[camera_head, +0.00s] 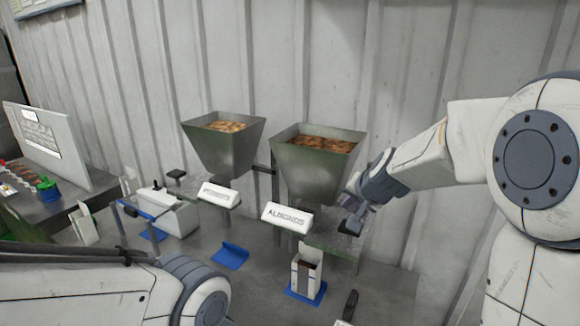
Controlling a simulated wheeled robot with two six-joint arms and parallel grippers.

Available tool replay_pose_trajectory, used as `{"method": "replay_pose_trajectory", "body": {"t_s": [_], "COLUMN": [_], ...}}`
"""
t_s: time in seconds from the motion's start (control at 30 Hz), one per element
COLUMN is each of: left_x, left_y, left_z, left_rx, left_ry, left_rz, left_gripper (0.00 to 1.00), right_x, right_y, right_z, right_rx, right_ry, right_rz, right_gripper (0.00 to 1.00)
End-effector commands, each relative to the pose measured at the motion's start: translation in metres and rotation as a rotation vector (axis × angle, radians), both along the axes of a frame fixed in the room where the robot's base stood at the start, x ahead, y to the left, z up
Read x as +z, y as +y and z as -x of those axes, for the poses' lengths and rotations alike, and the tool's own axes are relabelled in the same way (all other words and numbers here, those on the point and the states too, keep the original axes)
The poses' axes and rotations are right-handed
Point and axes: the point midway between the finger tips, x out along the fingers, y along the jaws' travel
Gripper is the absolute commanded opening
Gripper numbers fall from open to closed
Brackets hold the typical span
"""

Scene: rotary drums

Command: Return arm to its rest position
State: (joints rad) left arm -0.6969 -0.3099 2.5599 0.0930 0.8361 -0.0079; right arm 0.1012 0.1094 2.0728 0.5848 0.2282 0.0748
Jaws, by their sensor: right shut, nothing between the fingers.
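My right arm (425,160) comes in from the right edge and reaches toward the almonds hopper. Its gripper (352,222) is small in view, shut and empty, just right of the white almonds label (287,217). The metal almonds hopper (318,170) is filled with brown nuts. My left arm (80,295) lies across the lower left; its gripper cannot be made out.
A second metal hopper (225,150) with nuts and a white label (216,194) stands to the left. A white box (307,272) with dark contents stands on a blue base below the almonds label. An empty blue holder (230,256) is left of it. A corrugated wall closes off the back.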

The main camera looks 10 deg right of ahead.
Motion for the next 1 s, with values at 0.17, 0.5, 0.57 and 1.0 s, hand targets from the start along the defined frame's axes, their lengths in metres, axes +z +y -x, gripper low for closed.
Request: {"method": "replay_pose_trajectory", "body": {"t_s": [0.17,0.5,0.57,1.0], "left_x": [-0.033,-0.096,-0.104,-0.116], "left_y": [0.0,0.0,0.0,0.0], "left_z": [0.0,0.0,0.0,0.0], "left_rx": [0.002,0.007,0.008,0.009], "left_ry": [0.0,0.001,0.001,0.001], "left_rz": [0.0,0.0,0.0,0.0], "left_gripper": [0.5,0.5,0.5,0.5], "right_x": [-0.049,-0.157,-0.172,-0.196], "right_y": [0.085,0.178,0.176,0.158], "right_z": [0.057,0.258,0.288,0.347], "right_rx": [0.282,0.984,1.081,1.287], "right_ry": [0.113,0.415,0.457,0.556], "right_rz": [0.05,0.303,0.356,0.494], "right_gripper": [0.0,0.0,0.0,0.0]}}
